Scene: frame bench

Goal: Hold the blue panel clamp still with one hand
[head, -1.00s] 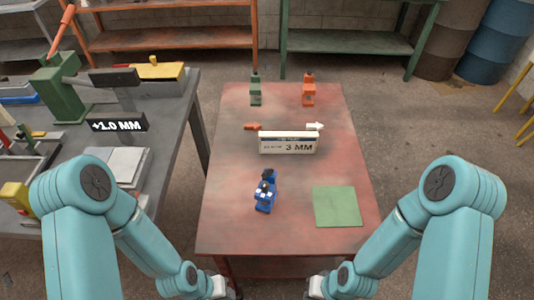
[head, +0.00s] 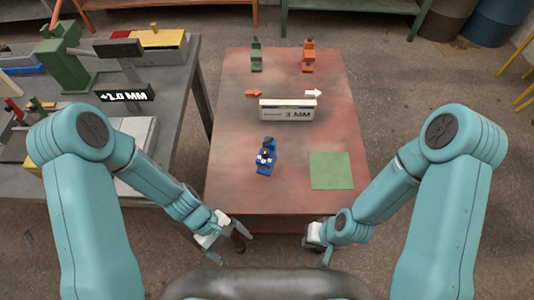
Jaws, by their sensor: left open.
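The blue panel clamp (head: 265,156) stands on the reddish worktable, left of a green square mat (head: 330,170). My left gripper (head: 234,246) is open and empty, just off the table's front edge, below and left of the clamp in the picture. It is clearly apart from the clamp. My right gripper (head: 316,247) is also off the front edge, below the green mat in the picture and away from the clamp. Its fingers are small and partly hidden, so I cannot tell whether they are open.
The worktable (head: 235,190) also holds a white "3 MM" block (head: 288,110), an orange arrow (head: 253,93), a white arrow (head: 314,93), a green clamp (head: 257,56) and an orange clamp (head: 308,56). A grey bench (head: 185,85) with tools and a black display (head: 126,93) stands left.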

